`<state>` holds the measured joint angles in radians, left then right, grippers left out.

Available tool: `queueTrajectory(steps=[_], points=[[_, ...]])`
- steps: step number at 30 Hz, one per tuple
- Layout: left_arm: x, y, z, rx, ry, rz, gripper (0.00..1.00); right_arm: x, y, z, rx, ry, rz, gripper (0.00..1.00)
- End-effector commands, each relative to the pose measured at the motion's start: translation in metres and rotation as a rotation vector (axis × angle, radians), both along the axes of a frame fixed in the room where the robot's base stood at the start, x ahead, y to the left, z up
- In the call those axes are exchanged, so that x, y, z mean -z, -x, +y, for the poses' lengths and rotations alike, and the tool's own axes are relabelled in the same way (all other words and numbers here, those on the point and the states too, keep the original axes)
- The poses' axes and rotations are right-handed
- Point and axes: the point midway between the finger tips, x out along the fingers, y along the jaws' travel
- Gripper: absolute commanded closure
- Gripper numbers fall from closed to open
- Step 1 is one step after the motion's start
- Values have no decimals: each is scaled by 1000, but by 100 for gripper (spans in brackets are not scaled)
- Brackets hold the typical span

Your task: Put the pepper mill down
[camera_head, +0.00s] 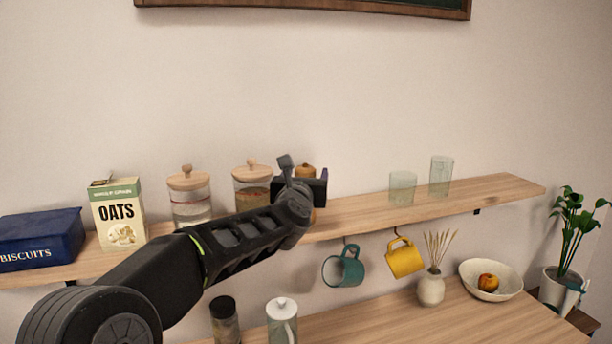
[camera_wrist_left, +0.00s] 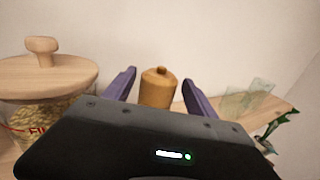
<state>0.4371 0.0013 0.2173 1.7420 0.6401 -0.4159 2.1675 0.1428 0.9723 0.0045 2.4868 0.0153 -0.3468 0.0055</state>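The pepper mill (camera_head: 306,171) is a tan wooden piece with a small knob on top. In the head view its top shows behind my left gripper (camera_head: 305,188), which hides most of its body. It appears upright at the shelf, but its base is hidden, so contact cannot be seen. In the left wrist view the pepper mill (camera_wrist_left: 157,88) is between the two purple fingers of my left gripper (camera_wrist_left: 159,86). A narrow gap shows on each side, so the fingers look open around it. My right gripper is not in view.
The wooden shelf (camera_head: 352,216) holds a biscuit tin (camera_head: 40,240), an oats box (camera_head: 118,214), two lidded jars (camera_head: 190,198) left of the mill, and two glasses (camera_head: 403,187) to the right. Shelf between mill and glasses is clear. Mugs (camera_head: 343,268) hang below.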

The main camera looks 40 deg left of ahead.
Motion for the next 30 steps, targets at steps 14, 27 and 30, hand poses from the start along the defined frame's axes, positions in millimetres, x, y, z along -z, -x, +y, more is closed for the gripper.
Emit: queueTrajectory(steps=[14, 27, 30], points=[[1, 17, -9, 0, -1, -3, 34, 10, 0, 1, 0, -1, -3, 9], [0, 92, -49, 0, -1, -3, 34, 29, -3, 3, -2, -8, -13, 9], [0, 101, -54, 0, 0, -2, 34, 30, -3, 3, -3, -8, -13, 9]])
